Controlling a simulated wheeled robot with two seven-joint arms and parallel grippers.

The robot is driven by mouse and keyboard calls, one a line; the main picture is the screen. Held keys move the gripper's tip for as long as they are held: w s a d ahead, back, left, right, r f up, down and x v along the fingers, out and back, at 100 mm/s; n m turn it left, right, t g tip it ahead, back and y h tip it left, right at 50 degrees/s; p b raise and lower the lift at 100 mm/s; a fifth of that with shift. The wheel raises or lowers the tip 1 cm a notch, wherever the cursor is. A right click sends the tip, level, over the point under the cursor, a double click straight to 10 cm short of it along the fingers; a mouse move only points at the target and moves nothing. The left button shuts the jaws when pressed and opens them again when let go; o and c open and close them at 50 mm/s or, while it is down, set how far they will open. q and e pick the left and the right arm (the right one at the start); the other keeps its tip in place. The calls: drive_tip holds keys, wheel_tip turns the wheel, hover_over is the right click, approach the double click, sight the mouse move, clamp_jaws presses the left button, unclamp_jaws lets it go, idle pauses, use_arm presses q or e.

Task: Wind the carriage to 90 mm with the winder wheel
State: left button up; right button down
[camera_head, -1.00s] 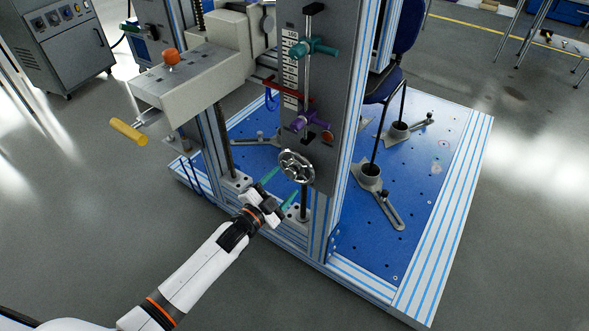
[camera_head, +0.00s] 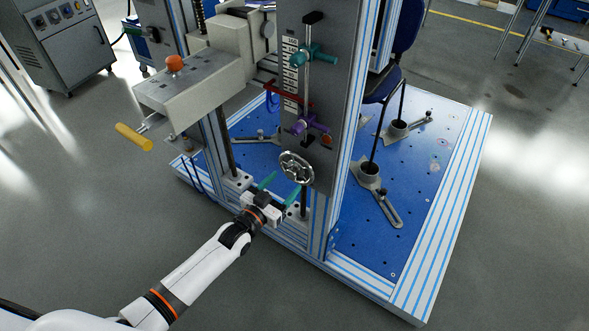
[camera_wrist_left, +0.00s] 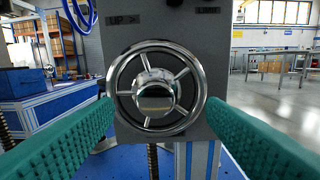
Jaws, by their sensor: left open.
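The winder wheel (camera_head: 297,167), a chrome spoked handwheel, is low on the grey panel of the test rig. In the left wrist view the wheel (camera_wrist_left: 155,88) faces me nearly centred, below an "UP" label (camera_wrist_left: 123,20). My left gripper (camera_head: 280,187) is open in front of the wheel and slightly below it. Its teal fingers (camera_wrist_left: 158,107) lie either side of the wheel's lower half, with nothing between them gripped; contact cannot be told. A scale (camera_head: 290,68) with a red pointer bar (camera_head: 290,96) is above; its reading is too small. I cannot single out the carriage.
A teal clamp knob (camera_head: 314,54) and a purple one (camera_head: 308,126) sit on the panel. A beige box (camera_head: 195,88) with an orange knob and a yellow handle (camera_head: 134,137) juts out left. Floor at the front is clear.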

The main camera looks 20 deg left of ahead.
use_arm(q)
drive_tip(key=n, duration=0.2)
drive_tip(key=shift+r+n, duration=0.15)
drive_tip(key=shift+n, duration=3.15)
use_arm(e)
drive_tip(key=shift+s+f, duration=0.15)
drive_tip(key=shift+s, duration=0.05)
